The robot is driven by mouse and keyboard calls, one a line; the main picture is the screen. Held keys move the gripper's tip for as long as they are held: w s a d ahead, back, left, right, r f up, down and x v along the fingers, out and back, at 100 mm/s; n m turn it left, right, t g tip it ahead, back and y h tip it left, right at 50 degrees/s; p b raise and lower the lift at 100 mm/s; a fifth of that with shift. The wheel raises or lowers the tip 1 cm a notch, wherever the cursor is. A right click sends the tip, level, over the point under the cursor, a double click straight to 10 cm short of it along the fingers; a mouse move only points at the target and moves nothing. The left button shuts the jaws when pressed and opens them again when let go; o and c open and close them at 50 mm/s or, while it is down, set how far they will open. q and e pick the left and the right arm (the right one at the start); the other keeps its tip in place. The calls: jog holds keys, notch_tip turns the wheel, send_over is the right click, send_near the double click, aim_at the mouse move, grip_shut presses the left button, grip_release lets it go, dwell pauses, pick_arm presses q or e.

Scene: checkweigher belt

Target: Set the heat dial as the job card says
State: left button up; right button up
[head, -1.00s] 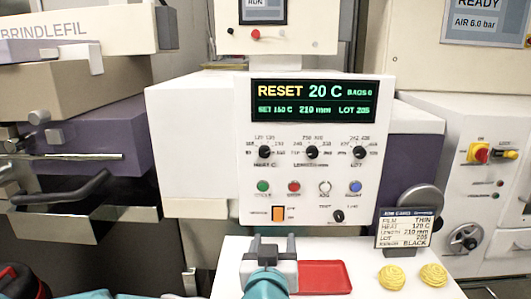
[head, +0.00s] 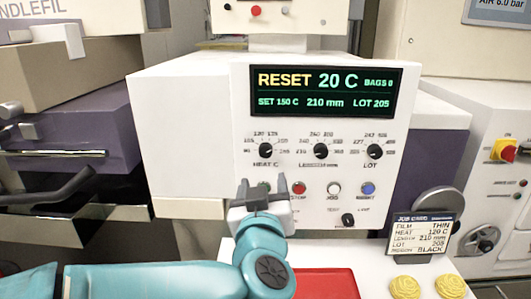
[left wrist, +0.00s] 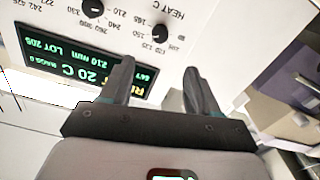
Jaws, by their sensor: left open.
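The heat dial (head: 265,150) is a black knob labelled HEAT C on the white panel, left of the length dial (head: 320,150) and the lot dial (head: 374,151). The display (head: 325,92) reads RESET, 20 C, SET 150 C, 210 mm, LOT 205. The job card (head: 421,234) reads film THIN, heat 120 C, length 210 mm, lot 205. My left gripper (head: 262,188) is open and empty, just below the heat dial and apart from it. In the left wrist view, upside down, the heat dial (left wrist: 160,33) lies beyond the open fingers. My right gripper is not in view.
Below the dials are push buttons, including red (head: 299,188), white (head: 333,188) and blue (head: 368,188); my left gripper hides part of this row. A red tray (head: 325,284) and yellow coils (head: 405,288) lie on the white shelf. A red-and-yellow switch (head: 504,150) is at right.

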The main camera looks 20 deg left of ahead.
aim_at(266, 153)
pick_arm(q)
jog(key=p+x, duration=0.2)
jog(key=x, duration=1)
jog(key=shift+w+f, duration=0.1)
jog(key=shift+w, duration=0.1)
jog(key=shift+w+a, duration=0.2)
jog(key=shift+w, duration=0.2)
jog(key=shift+s, duration=0.1)
jog(key=c, duration=1)
